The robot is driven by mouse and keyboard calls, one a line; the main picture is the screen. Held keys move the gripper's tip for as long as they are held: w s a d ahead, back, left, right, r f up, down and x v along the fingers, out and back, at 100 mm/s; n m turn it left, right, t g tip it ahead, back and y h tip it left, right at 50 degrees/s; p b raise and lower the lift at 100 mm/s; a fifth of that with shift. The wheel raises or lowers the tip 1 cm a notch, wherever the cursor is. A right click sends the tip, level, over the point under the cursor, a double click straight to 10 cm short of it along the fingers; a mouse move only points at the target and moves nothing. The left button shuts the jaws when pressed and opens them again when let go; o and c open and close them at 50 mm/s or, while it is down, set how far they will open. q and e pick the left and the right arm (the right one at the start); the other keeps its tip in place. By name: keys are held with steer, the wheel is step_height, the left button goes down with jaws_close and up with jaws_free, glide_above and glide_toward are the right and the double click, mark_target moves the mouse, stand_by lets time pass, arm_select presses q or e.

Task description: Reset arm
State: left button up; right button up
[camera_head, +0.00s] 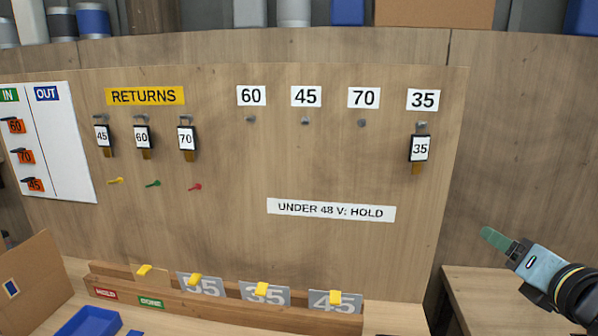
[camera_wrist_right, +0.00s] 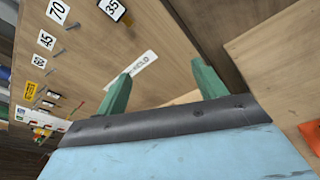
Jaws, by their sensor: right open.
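My right gripper (camera_head: 497,241) is at the right of the head view, in front of the wall and apart from the board. In the right wrist view its two green fingers (camera_wrist_right: 160,88) stand apart with nothing between them. My left gripper is in neither view. The wooden board (camera_head: 330,150) has hooks under labels 60, 45, 70 and 35. A black tag marked 35 (camera_head: 420,149) hangs under the 35 label. Tags marked 45 (camera_head: 102,137), 60 (camera_head: 142,138) and 70 (camera_head: 186,139) hang under the yellow RETURNS sign (camera_head: 145,96).
A wooden rack (camera_head: 220,310) labelled HOLD and DONE holds grey numbered plates with yellow clips. A blue tray (camera_head: 88,322) and a cardboard box (camera_head: 30,285) are at lower left. A white IN/OUT panel (camera_head: 60,150) carries orange tags. A side table (camera_head: 490,300) stands at right.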

steer(key=s+a+f+m+g, duration=0.25)
steer(key=s+f+m, duration=0.35)
steer(key=f, duration=0.4)
steer(key=s+a+f+m+g, duration=0.1)
steer(key=s+f+m+g, duration=0.3)
steer(key=f+m, duration=0.55)
steer(key=s+a+f+m+g+y, duration=0.2)
steer(key=s+a+f+m+g, duration=0.4)
steer(key=s+a+f+m, duration=0.65)
step_height(320, 180, down, 27)
steer(key=s+n+g+b, duration=0.1)
steer(key=s+b, duration=0.1)
steer(key=b, duration=0.3)
arm_select(q)
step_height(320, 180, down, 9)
steer(key=b, duration=0.4)
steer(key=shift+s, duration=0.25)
arm_select(e)
steer(key=s+d+f+g, duration=0.1)
steer(key=s+d+f, duration=0.2)
steer(key=s+f, duration=1.3)
step_height(320, 180, down, 4)
steer(key=shift+s+d+f, duration=0.15)
steer(key=shift+f, duration=0.05)
